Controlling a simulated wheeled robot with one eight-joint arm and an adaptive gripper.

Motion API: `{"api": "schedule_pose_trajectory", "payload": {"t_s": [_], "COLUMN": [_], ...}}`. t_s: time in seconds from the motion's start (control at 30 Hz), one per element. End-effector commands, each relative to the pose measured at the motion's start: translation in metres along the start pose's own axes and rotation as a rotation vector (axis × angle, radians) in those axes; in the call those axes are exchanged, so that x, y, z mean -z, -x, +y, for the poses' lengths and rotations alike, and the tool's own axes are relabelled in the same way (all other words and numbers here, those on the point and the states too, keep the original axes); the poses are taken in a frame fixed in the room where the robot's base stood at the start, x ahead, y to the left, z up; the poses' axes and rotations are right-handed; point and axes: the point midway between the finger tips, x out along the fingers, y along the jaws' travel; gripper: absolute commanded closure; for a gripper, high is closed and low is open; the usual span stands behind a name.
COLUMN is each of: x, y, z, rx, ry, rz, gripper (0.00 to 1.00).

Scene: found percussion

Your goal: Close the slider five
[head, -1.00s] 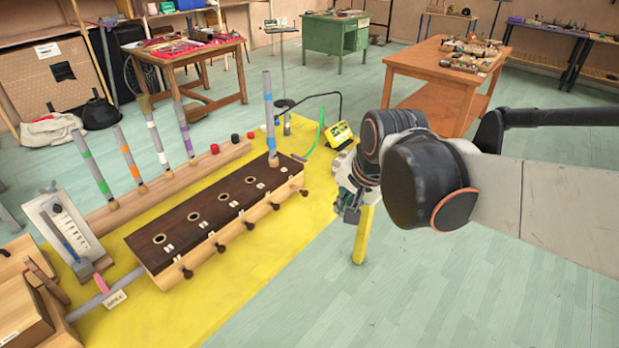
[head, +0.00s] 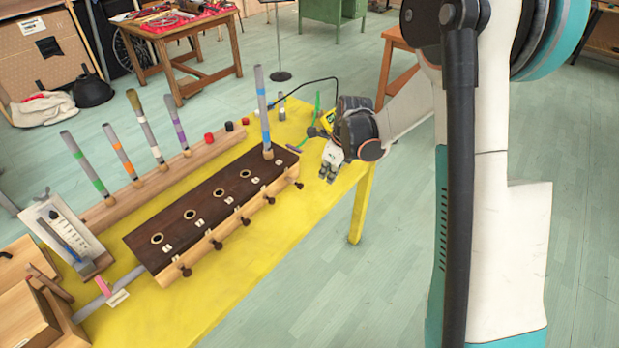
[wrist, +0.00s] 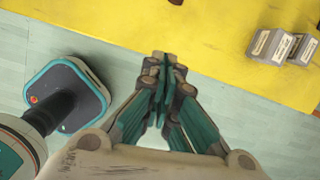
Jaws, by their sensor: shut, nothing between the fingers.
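A long dark-topped wooden box (head: 205,220) lies on the yellow table, with a row of round holes and small labels on top. Dark slider knobs stick out along its front side. The knob at the far right end (head: 299,185), likely slider five, is closest to my gripper; the label numbers are too small to read. My gripper (head: 329,174) is shut and empty, to the right of that knob and apart from it, near the table's right edge. In the wrist view my gripper (wrist: 165,60) points toward the yellow table edge. A dark knob-like piece (wrist: 175,2) shows at the top edge.
A blue-banded tube (head: 264,110) stands at the box's far end. Several coloured-band tubes stand in a wooden rail (head: 160,175) behind. A yellow device (head: 326,120) with cables sits beyond my gripper. Grey labelled blocks (wrist: 270,45) lie on the table.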

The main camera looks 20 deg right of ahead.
Motion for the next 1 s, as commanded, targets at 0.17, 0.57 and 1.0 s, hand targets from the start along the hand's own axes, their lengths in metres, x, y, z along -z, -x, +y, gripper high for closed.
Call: {"api": "schedule_pose_trajectory", "payload": {"t_s": [0.17, 0.57, 1.0], "x": [0.001, 0.001, -0.028], "y": [-0.013, -0.075, -0.119], "z": [-0.004, -0.003, -0.004], "rx": [-0.012, -0.013, -0.013], "ry": [-0.072, -0.073, -0.072], "rz": [0.005, 0.005, 0.005], "gripper": [1.0, 1.0, 1.0]}}
